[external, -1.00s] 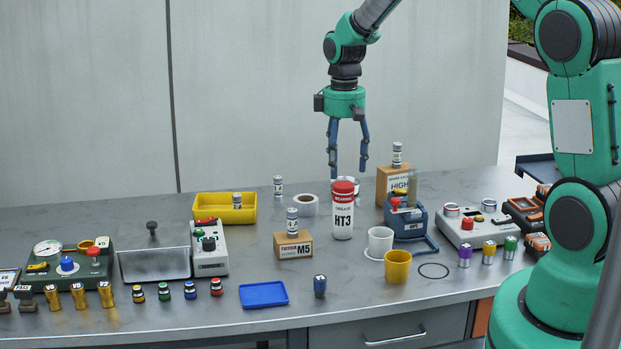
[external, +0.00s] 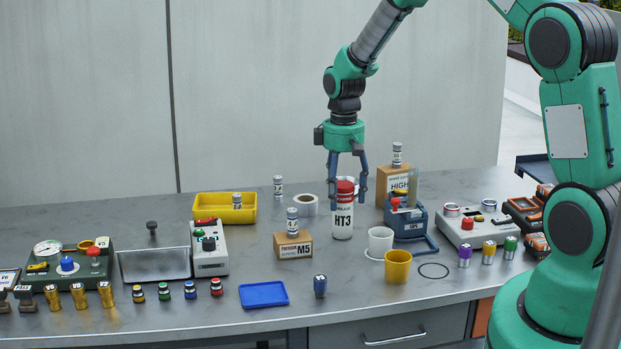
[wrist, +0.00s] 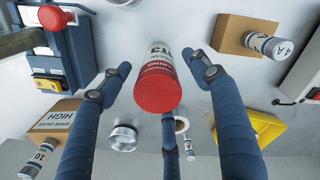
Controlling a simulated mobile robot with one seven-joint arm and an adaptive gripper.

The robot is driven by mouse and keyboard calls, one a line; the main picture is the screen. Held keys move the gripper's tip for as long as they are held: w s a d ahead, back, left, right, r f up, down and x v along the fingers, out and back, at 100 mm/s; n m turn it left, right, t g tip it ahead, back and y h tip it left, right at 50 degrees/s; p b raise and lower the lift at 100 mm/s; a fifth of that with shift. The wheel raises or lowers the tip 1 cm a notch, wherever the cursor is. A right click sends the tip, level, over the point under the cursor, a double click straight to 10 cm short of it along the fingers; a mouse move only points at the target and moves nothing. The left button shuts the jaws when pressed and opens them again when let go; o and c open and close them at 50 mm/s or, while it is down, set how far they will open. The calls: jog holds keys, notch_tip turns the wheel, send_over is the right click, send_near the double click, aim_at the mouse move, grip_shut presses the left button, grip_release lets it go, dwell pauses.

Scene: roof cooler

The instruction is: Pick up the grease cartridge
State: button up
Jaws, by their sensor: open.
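The grease cartridge (external: 342,219) is a white cylinder with a red cap, marked HT3, standing upright on the bench in the external view. In the wrist view its red cap (wrist: 158,91) faces the camera. My gripper (external: 348,201) is open and lowered around the upper part of the cartridge. One finger shows on each side of it in the external view. In the wrist view the blue fingers (wrist: 158,75) stand apart on both sides of the cap, with a third finger part below it. Gaps show between the side fingers and the cartridge, and nothing is gripped.
A box marked M5 (external: 293,251) with a small can on top stands left of the cartridge. A white cup (external: 380,240), a yellow cup (external: 397,268) and a blue device (external: 410,226) stand to the right. A tape roll (external: 304,204) lies behind left. Bench in front is partly clear.

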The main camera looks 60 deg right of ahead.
aim_at(343, 213)
jog(key=shift+f, duration=0.2)
jog(key=shift+d+f+b, duration=0.1)
jog(key=shift+f+b, duration=0.25)
jog(key=shift+f, duration=2.25)
jog(key=shift+c, duration=0.2)
jog(key=shift+r, duration=0.1)
grip_shut()
jog(key=shift+r+p, duration=0.55)
jog(key=shift+r, duration=4.45)
